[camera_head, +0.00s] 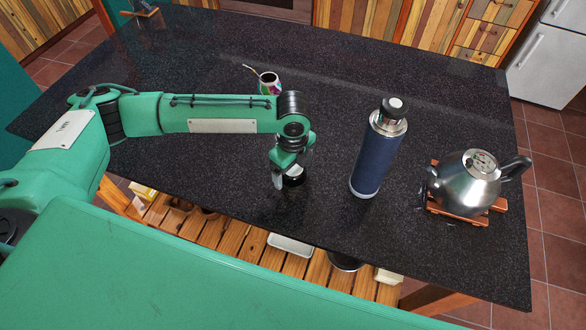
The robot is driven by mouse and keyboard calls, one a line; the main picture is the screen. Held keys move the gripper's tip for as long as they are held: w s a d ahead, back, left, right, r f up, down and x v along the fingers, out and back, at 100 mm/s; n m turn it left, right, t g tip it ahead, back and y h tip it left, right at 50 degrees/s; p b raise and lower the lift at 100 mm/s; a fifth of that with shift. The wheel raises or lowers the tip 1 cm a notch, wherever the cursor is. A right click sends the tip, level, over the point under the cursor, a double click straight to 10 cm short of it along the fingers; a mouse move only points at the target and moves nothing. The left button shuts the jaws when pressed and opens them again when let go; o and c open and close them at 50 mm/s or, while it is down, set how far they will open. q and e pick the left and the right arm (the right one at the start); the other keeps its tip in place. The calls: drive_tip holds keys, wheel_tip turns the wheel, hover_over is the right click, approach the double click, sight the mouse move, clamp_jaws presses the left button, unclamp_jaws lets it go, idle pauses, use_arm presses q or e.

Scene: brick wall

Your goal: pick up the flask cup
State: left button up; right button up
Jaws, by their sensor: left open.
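A small dark cup with a pale rim, which looks like the flask cup (294,176), stands on the black countertop near its front edge. My left gripper (286,180) points down over it and is open. One finger shows on the left side of the cup. The other finger is hidden or hard to make out, so I cannot tell whether the cup is between the fingers or touched. The tall blue flask (374,155), with a steel neck and black stopper, stands upright to the right of the gripper. My right gripper is not in view.
A steel kettle (466,185) sits on a wooden trivet (497,204) at the right. A colourful mate cup (268,84) with a metal straw stands behind my left arm. The countertop (400,75) is clear at the back. A slatted wooden shelf (255,240) shows below its front edge.

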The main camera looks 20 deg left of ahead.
use_arm(q)
drive_tip(key=c, duration=1.1)
drive_tip(key=shift+r, duration=0.1)
